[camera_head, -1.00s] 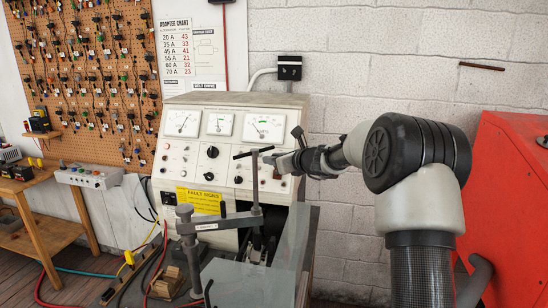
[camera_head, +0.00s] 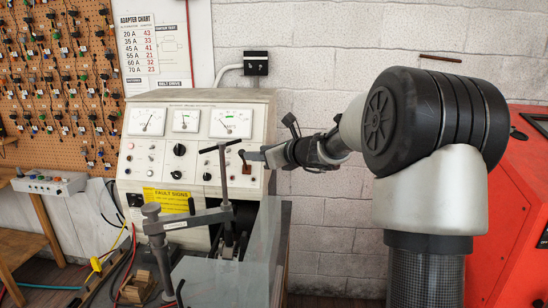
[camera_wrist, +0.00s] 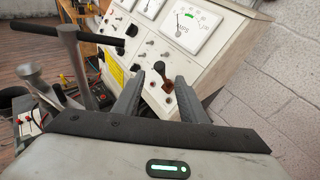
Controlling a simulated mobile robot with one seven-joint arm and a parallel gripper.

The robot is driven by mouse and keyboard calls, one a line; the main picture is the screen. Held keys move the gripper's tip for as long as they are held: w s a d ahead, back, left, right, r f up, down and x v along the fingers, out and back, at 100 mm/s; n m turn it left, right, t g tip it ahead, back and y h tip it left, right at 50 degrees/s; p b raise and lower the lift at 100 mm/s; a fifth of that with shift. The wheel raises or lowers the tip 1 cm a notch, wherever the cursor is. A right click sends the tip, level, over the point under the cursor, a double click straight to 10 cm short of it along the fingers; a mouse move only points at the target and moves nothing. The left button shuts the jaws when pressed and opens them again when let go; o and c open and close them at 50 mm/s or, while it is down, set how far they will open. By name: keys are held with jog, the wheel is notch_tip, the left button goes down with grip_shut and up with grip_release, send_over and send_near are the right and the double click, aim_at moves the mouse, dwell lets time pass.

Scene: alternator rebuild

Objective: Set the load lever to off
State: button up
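The load lever (camera_wrist: 160,70) shows in the wrist view as a short stalk with a black knob on a reddish-brown plate, on the lower right of the white tester panel. In the head view its plate (camera_head: 247,169) and dark knob show just left of my gripper. My gripper (camera_head: 258,156) points left at it from the right side of the panel. In the wrist view my gripper (camera_wrist: 159,76) is open, with the lever showing between its two grey fingertips. Nothing is held. I cannot tell whether the fingers touch the lever. No lever position label is readable.
A T-handled clamp screw (camera_head: 222,165) stands just left of the lever, and its bar (camera_wrist: 35,35) crosses the wrist view. A clear guard (camera_head: 235,275) is below. A red cabinet (camera_head: 510,200) stands right.

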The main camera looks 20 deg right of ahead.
jog(key=v, duration=0.7)
jog(key=shift+s+b, duration=0.2)
jog(key=shift+b, duration=0.1)
jog(key=shift+r, duration=0.1)
